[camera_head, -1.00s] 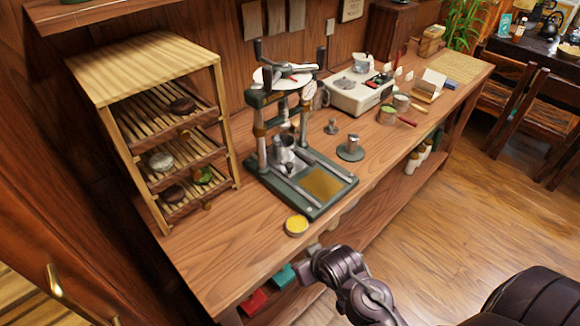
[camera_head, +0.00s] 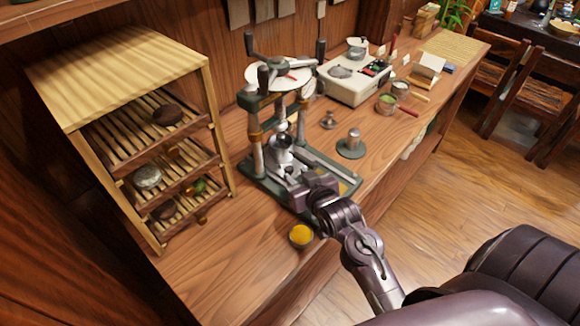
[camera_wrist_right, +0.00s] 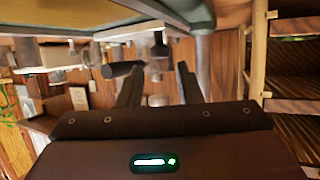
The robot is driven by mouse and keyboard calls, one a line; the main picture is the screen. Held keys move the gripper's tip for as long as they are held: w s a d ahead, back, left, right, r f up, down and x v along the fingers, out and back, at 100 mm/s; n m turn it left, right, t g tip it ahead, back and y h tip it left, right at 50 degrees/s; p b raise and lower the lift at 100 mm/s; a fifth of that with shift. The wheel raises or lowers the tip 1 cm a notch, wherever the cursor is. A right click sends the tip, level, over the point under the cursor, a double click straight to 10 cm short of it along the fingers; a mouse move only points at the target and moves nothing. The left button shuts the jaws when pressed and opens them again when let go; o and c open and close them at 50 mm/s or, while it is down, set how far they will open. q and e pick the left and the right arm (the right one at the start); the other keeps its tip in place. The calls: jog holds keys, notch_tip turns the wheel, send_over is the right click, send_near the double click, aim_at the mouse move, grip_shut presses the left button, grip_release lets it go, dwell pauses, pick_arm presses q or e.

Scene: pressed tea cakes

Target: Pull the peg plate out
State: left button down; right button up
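The green tea press (camera_head: 257,165) stands on the wooden bench, with a metal cup (camera_head: 281,150) between its posts. The peg plate is not clearly distinguishable; my right gripper and wrist cover much of the front of the press base. My right gripper (camera_head: 294,190) is over that base, in front of the cup. In the right wrist view its two dark fingers (camera_wrist_right: 158,80) are apart, with no object clearly held between them. A dark cylinder (camera_wrist_right: 122,69) shows by the left finger; I cannot tell whether they touch. My left gripper is not in view.
A slatted wooden rack (camera_head: 120,70) with tea cakes stands left of the press. A yellow-filled bowl (camera_head: 301,236) sits at the bench's front edge, close below my right wrist. A metal tamper (camera_head: 352,147) and a white scale (camera_head: 350,88) stand to the right.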

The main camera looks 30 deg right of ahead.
aim_at(290, 170)
jog(key=x, duration=0.3)
jog(key=shift+w+f, duration=0.15)
jog(key=shift+w, duration=0.15)
jog(key=shift+w+f+p, duration=0.15)
jog(key=shift+w+p, duration=0.15)
jog(key=shift+w+f, duration=0.1)
jog(key=shift+w, duration=0.05)
grip_shut()
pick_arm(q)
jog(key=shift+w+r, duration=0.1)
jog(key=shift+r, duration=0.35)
